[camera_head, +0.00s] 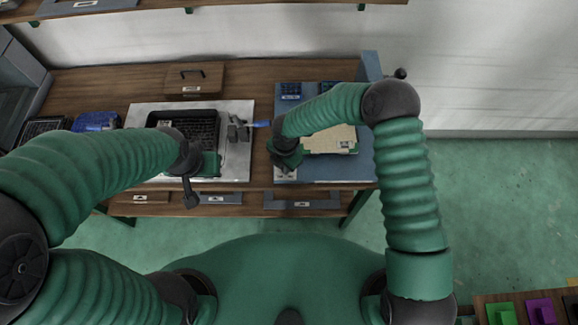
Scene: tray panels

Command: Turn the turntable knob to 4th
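A blue panel (352,172) stands at the right of the wooden bench, with a beige board (331,140) on it. I cannot make out the turntable knob or its numbers; my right arm covers part of this panel. My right gripper (285,162) is over the panel's left front part, pointing down. Its fingers are too small and dark to tell whether they are open. My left gripper (190,195) hangs near the front edge of the white panel (240,165), left of the blue one. I cannot tell whether its fingers are open either.
The white panel holds a black basket (188,128) and a grey fixture with a blue handle (258,124). A wooden box (194,81) stands behind it. A blue item (96,121) lies at left. A low table with coloured blocks (501,312) is at lower right. Green floor is clear at right.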

